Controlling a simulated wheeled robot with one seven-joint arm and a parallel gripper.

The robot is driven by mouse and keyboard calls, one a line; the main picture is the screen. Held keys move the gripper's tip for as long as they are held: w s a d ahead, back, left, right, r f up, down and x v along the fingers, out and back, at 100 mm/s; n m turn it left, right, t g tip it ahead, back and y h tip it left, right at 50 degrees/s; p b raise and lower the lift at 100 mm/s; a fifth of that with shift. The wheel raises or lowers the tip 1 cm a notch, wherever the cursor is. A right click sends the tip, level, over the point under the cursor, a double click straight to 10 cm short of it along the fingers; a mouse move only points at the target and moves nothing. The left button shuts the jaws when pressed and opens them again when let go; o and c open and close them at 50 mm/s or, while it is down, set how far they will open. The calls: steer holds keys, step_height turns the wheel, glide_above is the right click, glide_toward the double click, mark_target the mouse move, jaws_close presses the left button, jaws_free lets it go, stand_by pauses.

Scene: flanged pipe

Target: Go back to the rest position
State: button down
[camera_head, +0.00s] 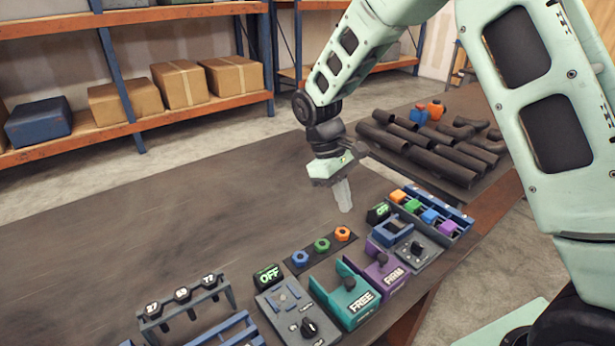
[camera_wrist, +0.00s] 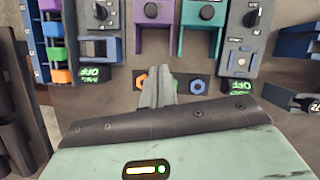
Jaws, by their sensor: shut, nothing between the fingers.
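My gripper (camera_head: 343,194) hangs from my arm above the dark workbench (camera_head: 200,195), pointing down, with its fingers together and nothing between them. In the wrist view its fingers (camera_wrist: 159,88) are side by side and cover part of the strip of coloured nuts. In the head view that strip holds a blue nut (camera_head: 300,259), a green nut (camera_head: 322,245) and an orange nut (camera_head: 343,234), in front of my gripper. The gap between fingertips and bench is hard to judge.
A teal FREE fixture (camera_head: 350,298), a purple FIRM fixture (camera_head: 385,275) and grey knob boxes line the front edge. Dark pipes (camera_head: 440,155) lie at the back right. A numbered rack (camera_head: 185,300) stands front left. The bench's left middle is clear. Shelves with boxes (camera_head: 180,84) stand behind.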

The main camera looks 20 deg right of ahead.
steer(key=s+a+r+n+t+y, duration=0.1)
steer(key=s+a+r, duration=0.2)
steer(key=s+a, duration=0.3)
steer(key=s+a+r+t+y, duration=0.1)
steer(key=s+a+r, duration=0.25)
steer(key=s, duration=0.35)
steer(key=s+a+r+t, duration=0.1)
steer(key=s+a, duration=0.1)
steer(key=s, duration=1)
steer(key=shift+s+a+t+y, duration=0.15)
steer(key=shift+t+y, duration=0.15)
steer(key=shift+y, duration=0.1)
